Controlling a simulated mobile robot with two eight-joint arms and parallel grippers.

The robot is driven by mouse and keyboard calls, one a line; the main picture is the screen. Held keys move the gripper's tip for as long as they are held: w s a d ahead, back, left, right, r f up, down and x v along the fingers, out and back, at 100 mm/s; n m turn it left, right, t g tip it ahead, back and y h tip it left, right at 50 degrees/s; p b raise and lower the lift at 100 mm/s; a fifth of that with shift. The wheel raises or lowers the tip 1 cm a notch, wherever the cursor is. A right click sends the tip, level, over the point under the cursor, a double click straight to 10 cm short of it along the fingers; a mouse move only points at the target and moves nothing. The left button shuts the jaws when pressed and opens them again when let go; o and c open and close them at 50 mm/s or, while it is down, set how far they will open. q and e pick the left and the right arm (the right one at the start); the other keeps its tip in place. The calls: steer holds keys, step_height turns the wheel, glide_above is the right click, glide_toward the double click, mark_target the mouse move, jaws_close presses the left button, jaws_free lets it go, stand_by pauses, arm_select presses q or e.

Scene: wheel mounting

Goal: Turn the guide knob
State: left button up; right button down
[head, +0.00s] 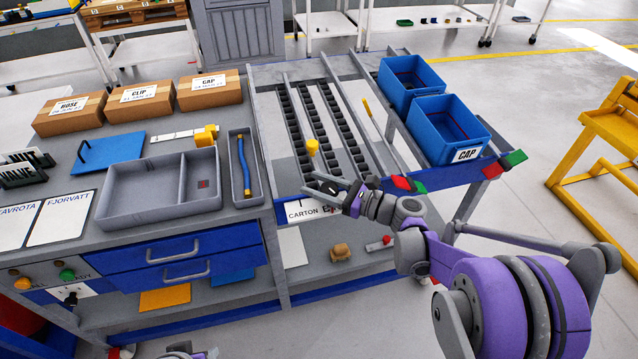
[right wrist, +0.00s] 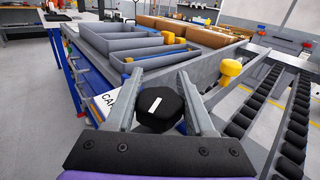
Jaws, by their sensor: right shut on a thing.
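The guide knob (right wrist: 158,106) is black and many-sided with a white mark on its face. In the right wrist view it sits between the two grey fingers of my right gripper (right wrist: 158,84), which is shut on it. In the head view my right gripper (head: 320,185) is at the front edge of the roller rack, above the CARTON label, and the knob is mostly hidden by the fingers. Only a small grey part of what seems to be my left gripper (head: 186,353) shows at the bottom edge; its jaws are not clear.
The roller rack (head: 268,110) has several black roller lanes and a yellow knob (head: 312,146) on a rail. Blue bins (head: 447,128) stand to its right. A grey tray (head: 130,208) and cardboard boxes (head: 209,92) stand on the left bench. Floor at the right is partly free.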

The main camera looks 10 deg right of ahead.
steer(key=shift+s+a+n+g+y, duration=0.15)
steer(key=shift+n+g+y, duration=0.35)
steer(key=shift+n+g, duration=0.25)
steer(key=shift+s+n+g+y, duration=0.1)
steer(key=shift+n+g+y, duration=0.45)
steer(key=shift+g, duration=0.3)
steer(key=shift+c, duration=1.4)
jaws_free()
steer(key=v, duration=0.7)
steer(key=shift+s+d, duration=0.1)
steer(key=shift+d, duration=0.15)
